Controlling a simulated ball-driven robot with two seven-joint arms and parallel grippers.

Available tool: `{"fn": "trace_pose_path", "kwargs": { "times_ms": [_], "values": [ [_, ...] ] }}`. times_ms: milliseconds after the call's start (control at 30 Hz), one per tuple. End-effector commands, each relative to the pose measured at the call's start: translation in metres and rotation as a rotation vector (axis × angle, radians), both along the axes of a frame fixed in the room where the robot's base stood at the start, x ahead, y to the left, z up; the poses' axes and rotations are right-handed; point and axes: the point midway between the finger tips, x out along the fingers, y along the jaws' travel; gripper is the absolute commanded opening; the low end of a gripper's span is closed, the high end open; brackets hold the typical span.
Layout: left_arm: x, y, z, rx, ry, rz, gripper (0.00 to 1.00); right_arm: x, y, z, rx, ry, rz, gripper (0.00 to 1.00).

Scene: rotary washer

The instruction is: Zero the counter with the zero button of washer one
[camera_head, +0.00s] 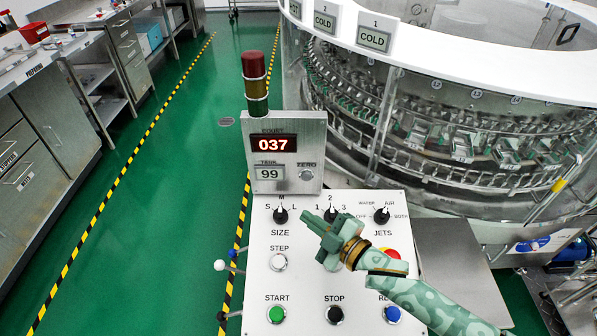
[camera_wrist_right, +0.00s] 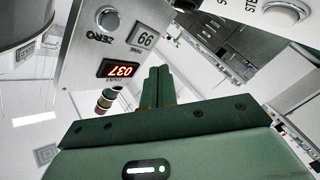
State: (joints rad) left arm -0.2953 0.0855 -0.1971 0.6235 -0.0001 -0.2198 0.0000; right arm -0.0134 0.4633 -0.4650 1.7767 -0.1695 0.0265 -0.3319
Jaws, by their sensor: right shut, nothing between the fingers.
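The zero button (camera_head: 307,175) is a round silver button under the label ZERO, at the lower right of the upright counter panel (camera_head: 312,130). It also shows at the top of the right wrist view (camera_wrist_right: 108,18). The red count display (camera_head: 273,144) above it reads 037, and the tank display (camera_head: 269,174) reads 99. My right gripper (camera_head: 308,222) is shut and empty. In the head view its tips lie below the zero button, over the sloping control panel near the knobs, apart from the button. My left gripper is not in view.
The control panel carries a size knob (camera_head: 281,215), a middle knob (camera_head: 331,214), a jets knob (camera_head: 381,215), and step (camera_head: 278,262), start (camera_head: 277,313) and stop (camera_head: 334,314) buttons. A red button (camera_head: 391,254) is partly behind my arm. The round washer (camera_head: 450,130) stands right.

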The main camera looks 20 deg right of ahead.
Motion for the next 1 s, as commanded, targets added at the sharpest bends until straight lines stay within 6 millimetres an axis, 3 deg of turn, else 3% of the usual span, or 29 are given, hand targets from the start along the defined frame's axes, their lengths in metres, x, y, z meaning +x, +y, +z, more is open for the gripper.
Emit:
{"fn": "trace_pose_path", "kwargs": {
  "times_ms": [133, 367, 800, 1000],
  "values": [
    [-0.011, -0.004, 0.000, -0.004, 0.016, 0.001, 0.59, 0.000, 0.000, 0.000, 0.000, 0.001, -0.001, 0.00],
    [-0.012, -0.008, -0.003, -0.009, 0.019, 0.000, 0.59, 0.006, -0.002, -0.001, -0.002, -0.001, -0.001, 0.00],
    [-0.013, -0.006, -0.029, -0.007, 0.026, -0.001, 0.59, 0.061, -0.018, -0.003, -0.002, 0.001, -0.001, 0.00],
    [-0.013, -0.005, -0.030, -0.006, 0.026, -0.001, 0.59, 0.079, -0.022, -0.001, -0.001, 0.000, -0.001, 0.00]
  ]
}}
